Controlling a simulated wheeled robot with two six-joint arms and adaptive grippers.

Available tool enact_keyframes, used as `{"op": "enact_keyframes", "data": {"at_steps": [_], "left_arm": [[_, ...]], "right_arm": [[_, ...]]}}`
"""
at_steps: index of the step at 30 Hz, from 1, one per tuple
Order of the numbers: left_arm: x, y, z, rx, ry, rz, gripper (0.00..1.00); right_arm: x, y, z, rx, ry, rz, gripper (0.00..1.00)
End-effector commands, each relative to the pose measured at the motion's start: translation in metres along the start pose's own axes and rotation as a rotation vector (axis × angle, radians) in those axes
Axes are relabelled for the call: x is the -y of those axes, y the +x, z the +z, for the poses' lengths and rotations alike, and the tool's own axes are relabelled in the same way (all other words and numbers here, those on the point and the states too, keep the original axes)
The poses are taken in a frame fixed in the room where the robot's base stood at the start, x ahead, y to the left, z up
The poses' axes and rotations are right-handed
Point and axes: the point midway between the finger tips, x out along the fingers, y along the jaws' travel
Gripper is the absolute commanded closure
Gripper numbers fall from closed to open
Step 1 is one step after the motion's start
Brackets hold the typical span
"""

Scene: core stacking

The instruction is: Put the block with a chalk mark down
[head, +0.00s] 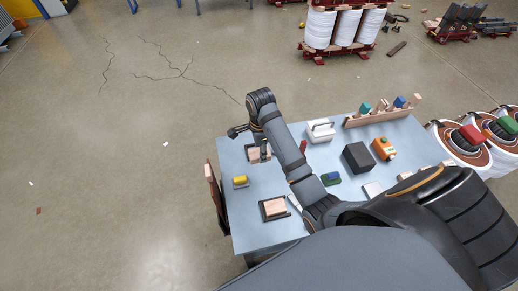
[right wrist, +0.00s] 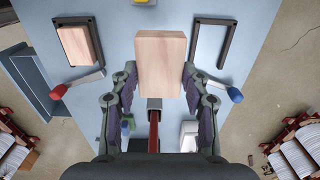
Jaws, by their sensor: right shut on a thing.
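My right gripper (right wrist: 160,75) is shut on a plain wooden block (right wrist: 160,58), with a finger on each side of it. No chalk mark shows on the face I see. In the head view the gripper (head: 264,150) is over the table's far left part, by the far dark-framed tray (head: 249,154). In the right wrist view this tray (right wrist: 198,45) looks empty, to the right of the held block. The near tray (head: 264,212) holds another wooden block (head: 275,207); both also show at left in the right wrist view. My left gripper is out of view.
The blue-grey table (head: 245,232) also carries a yellow block (head: 240,181), a white box (head: 320,131), a black cube (head: 357,157), an orange item (head: 383,148) and a rack of coloured pieces (head: 380,117). Red-ended (right wrist: 58,92) and blue-ended (right wrist: 235,95) tools lie near the trays.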

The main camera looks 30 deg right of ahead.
Motion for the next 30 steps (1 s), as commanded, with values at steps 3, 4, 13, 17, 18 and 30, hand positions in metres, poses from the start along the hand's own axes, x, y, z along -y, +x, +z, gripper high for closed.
{"op": "enact_keyframes", "data": {"at_steps": [3, 4, 13, 17, 18, 30], "left_arm": [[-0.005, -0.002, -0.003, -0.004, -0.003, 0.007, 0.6], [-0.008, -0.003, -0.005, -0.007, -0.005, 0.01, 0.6], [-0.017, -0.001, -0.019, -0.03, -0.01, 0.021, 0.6], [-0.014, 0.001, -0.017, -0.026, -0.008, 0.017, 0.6], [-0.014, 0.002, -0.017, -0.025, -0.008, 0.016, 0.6], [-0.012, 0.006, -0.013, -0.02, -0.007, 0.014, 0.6]], "right_arm": [[0.026, 0.008, -0.005, -0.001, 0.002, -0.001, 0.86], [0.032, 0.011, -0.006, -0.001, 0.003, 0.001, 0.86], [0.077, 0.054, -0.013, 0.001, 0.002, 0.002, 0.86], [0.09, 0.069, -0.015, 0.001, 0.001, 0.0, 0.86], [0.092, 0.072, -0.016, 0.001, 0.001, 0.0, 0.86], [0.099, 0.102, -0.017, 0.001, 0.001, 0.001, 0.86]]}}
